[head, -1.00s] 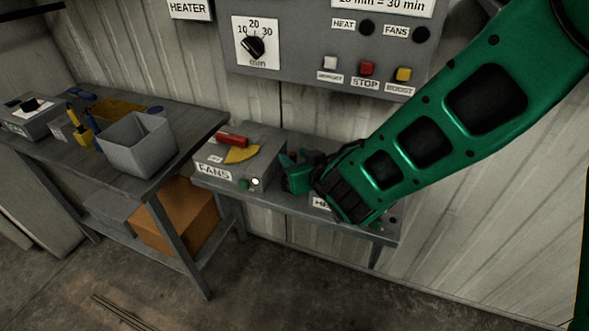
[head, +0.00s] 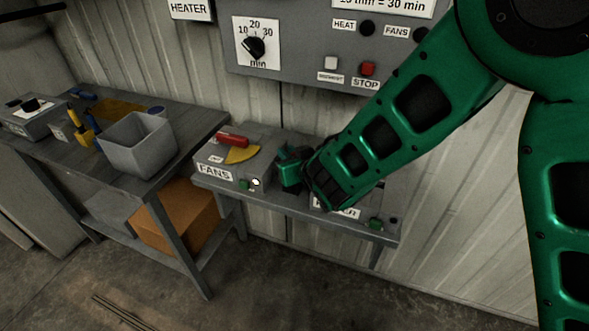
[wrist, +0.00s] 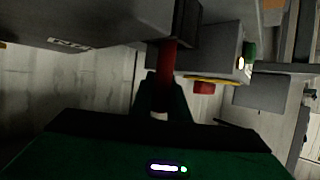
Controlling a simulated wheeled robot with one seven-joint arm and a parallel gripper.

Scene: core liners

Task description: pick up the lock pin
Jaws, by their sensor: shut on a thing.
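My gripper (head: 290,170) is over the low shelf, between the fans box (head: 233,165) and a second box (head: 345,207) partly covered by my arm. In the wrist view the fingers (wrist: 161,95) are shut on a red bar-shaped thing (wrist: 167,62), which reaches from a dark block down between them. I cannot tell whether this red thing is the lock pin. A small pale spot shows between the finger bases. No separate lock pin can be made out in the head view.
The fans box carries a red handle (head: 232,140) over a yellow plate (head: 243,155). A workbench (head: 190,135) at the left holds a grey bin (head: 140,150) and tools. A control panel (head: 300,50) hangs on the wall above. The floor in front is open.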

